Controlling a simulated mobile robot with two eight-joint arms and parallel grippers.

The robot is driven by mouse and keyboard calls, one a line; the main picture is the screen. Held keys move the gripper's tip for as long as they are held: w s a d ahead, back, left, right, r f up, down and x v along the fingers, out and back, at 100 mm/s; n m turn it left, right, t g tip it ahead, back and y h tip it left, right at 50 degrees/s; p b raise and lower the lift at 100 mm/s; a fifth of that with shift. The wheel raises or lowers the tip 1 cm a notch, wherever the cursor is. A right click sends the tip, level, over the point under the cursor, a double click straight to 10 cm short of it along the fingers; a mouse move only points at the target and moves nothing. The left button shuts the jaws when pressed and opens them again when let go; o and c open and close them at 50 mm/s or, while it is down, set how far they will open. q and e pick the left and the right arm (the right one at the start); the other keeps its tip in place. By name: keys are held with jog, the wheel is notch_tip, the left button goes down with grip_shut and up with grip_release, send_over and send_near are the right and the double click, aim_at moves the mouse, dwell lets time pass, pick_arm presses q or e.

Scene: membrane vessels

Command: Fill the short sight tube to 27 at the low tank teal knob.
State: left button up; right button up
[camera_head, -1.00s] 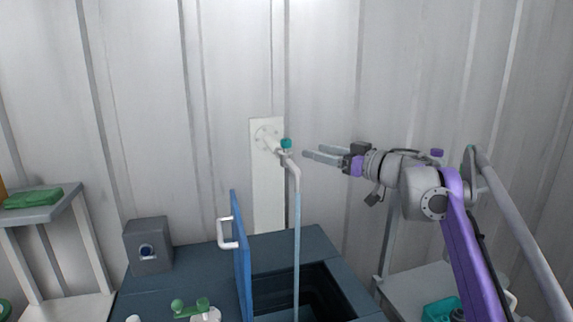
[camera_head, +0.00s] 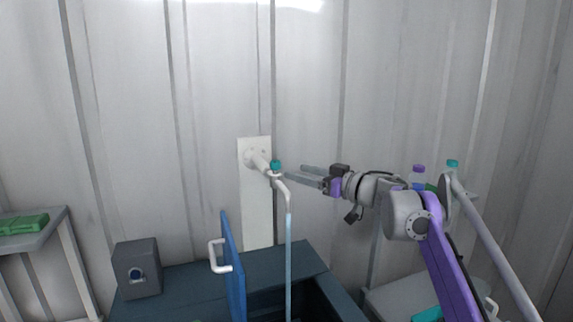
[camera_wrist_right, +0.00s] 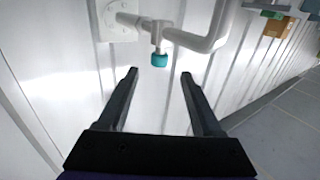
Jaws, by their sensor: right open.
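The teal knob (camera_head: 276,164) sits on a white pipe tap (camera_head: 259,160) that comes out of a white wall plate (camera_head: 257,215). A pale blue stream or tube (camera_head: 288,260) runs straight down from the pipe's bent end toward the dark tank (camera_head: 325,300). My right gripper (camera_head: 294,172) is open and empty, just right of the knob. In the right wrist view the knob (camera_wrist_right: 159,60) lies ahead of and between the open fingertips (camera_wrist_right: 159,75), apart from them. The sight tube's scale is not readable. My left gripper is not in view.
A blue lid (camera_head: 234,268) with a white handle stands upright left of the tank opening. A grey box (camera_head: 138,268) sits further left. A green item (camera_head: 24,224) lies on a side shelf. Bottles (camera_head: 418,174) stand behind my right arm.

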aim_at(280, 166)
jog(key=p+x, duration=0.1)
jog(key=x, duration=0.7)
jog(key=shift+r+p, duration=0.15)
jog(key=shift+p, duration=0.2)
jog(key=shift+w+a, duration=0.4)
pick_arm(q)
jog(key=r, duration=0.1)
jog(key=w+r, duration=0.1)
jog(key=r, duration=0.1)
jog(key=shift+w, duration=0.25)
pick_arm(e)
grip_shut()
